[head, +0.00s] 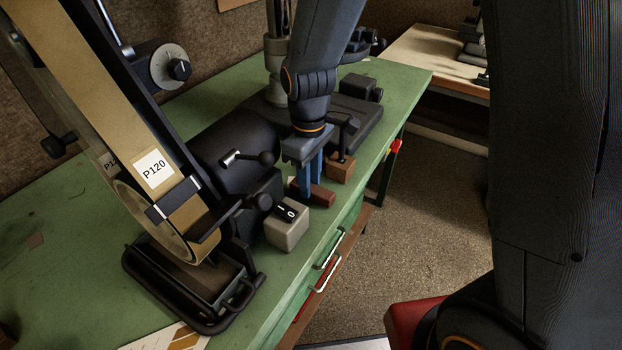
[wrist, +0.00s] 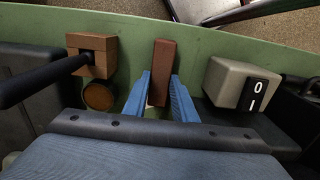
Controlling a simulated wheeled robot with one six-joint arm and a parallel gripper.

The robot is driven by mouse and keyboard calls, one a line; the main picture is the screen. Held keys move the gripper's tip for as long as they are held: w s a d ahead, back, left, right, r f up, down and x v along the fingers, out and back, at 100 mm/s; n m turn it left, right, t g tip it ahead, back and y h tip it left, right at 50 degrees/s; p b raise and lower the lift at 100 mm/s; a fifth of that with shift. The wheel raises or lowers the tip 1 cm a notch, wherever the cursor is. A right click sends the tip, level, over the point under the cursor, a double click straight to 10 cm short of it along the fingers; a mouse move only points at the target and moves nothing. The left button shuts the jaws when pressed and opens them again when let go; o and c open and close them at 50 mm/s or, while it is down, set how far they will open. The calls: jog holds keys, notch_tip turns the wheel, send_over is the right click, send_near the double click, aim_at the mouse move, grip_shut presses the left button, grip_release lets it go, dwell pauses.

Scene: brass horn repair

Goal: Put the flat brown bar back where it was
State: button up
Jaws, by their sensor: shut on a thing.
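The flat brown bar (head: 322,194) is reddish brown and sits low over the green bench, close to the bench's front edge. My gripper (head: 309,188) points down with its blue fingers shut on the bar. In the wrist view, the bar (wrist: 163,62) lies lengthwise between the two blue fingertips (wrist: 160,82), and its far end sticks out past them toward the bench edge. Its near end is partly hidden by the gripper. I cannot tell whether the bar touches the bench top.
A grey switch box (head: 287,227) stands close on one side of the bar, and a wooden block (head: 341,167) with a black handle on the other. The belt sander (head: 180,190) fills the left. The green bench (head: 95,225) has drawer handles below its front edge.

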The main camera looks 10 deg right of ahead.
jog(key=shift+f, duration=0.15)
jog(key=o, duration=1)
jog(key=shift+o, duration=0.2)
notch_tip(320, 180, up, 12)
jog(key=b, duration=0.2)
jog(key=s+d+f+m, duration=0.4)
jog(key=d+m, duration=0.1)
jog(key=d, duration=0.1)
jog(key=s+d+f+m+t, duration=0.1)
jog(key=s+d+f+m, duration=0.3)
jog(key=d, duration=0.3)
jog(key=shift+d+m, duration=0.25)
jog(key=shift+m, duration=0.45)
jog(key=shift+s, duration=0.1)
